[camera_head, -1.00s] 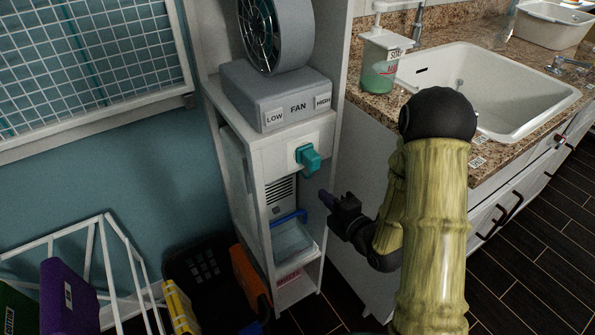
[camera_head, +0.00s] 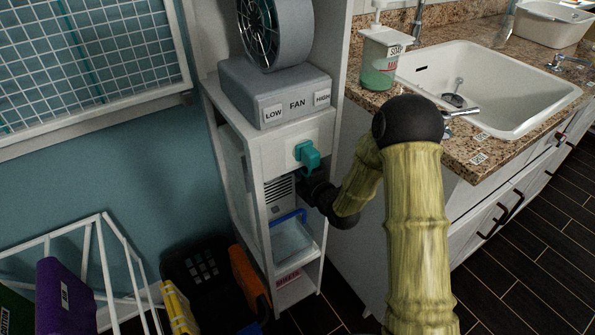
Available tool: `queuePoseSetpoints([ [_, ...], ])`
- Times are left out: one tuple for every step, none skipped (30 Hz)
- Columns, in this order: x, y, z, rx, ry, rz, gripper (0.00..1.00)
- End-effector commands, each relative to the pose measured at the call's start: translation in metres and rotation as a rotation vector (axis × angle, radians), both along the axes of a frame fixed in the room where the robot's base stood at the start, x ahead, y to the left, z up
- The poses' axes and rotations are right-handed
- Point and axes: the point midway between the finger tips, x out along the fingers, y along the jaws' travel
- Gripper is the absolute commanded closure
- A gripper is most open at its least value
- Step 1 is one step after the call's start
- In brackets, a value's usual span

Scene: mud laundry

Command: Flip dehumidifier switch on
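The teal switch (camera_head: 308,155) sticks out from the white front panel of the narrow cabinet (camera_head: 276,152), just below the fan base. Below it, a vented white unit with a blue-handled clear bin (camera_head: 291,238) stands inside the cabinet; it looks like the dehumidifier. My gripper (camera_head: 308,184) is just under the switch, in front of the vents. It is dark and small here, and its fingers are mostly hidden, so I cannot tell whether they are open or touch the switch.
A grey fan (camera_head: 275,32) stands on its base marked LOW, FAN and HIGH (camera_head: 276,94). To the right are a soap bottle (camera_head: 382,60) and a sink (camera_head: 495,85) in a granite counter. A black basket (camera_head: 195,270) and a white rack (camera_head: 90,265) stand at the lower left.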

Motion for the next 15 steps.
queuePoseSetpoints([
  [0.0004,0.0005,-0.0002,0.000,0.000,0.000,1.00],
  [0.0004,0.0005,-0.0002,0.000,0.000,0.000,1.00],
  [0.0003,0.0004,-0.0001,0.000,0.000,0.000,1.00],
  [0.0002,0.0004,0.0000,0.000,0.000,0.000,1.00],
  [0.0002,0.0004,0.0000,0.000,0.000,0.000,1.00],
  [0.0001,0.0003,0.0000,0.000,0.000,0.000,1.00],
  [0.0001,0.0003,0.0001,0.000,0.000,0.000,1.00],
  [0.0001,0.0003,0.0000,0.000,0.000,0.000,1.00],
  [0.0001,0.0003,-0.0003,0.001,-0.001,0.000,1.00],
  [0.0002,0.0004,-0.0008,0.001,-0.002,0.000,1.00],
  [0.0004,0.0005,-0.0013,0.002,-0.003,0.000,1.00],
  [0.0008,0.0008,-0.0020,0.004,-0.007,0.000,1.00],
  [0.0011,0.0011,-0.0028,0.007,-0.011,0.001,1.00],
  [0.0015,0.0014,-0.0037,0.009,-0.015,0.000,1.00],
  [0.0022,0.0020,-0.0049,0.014,-0.022,0.001,1.00],
])
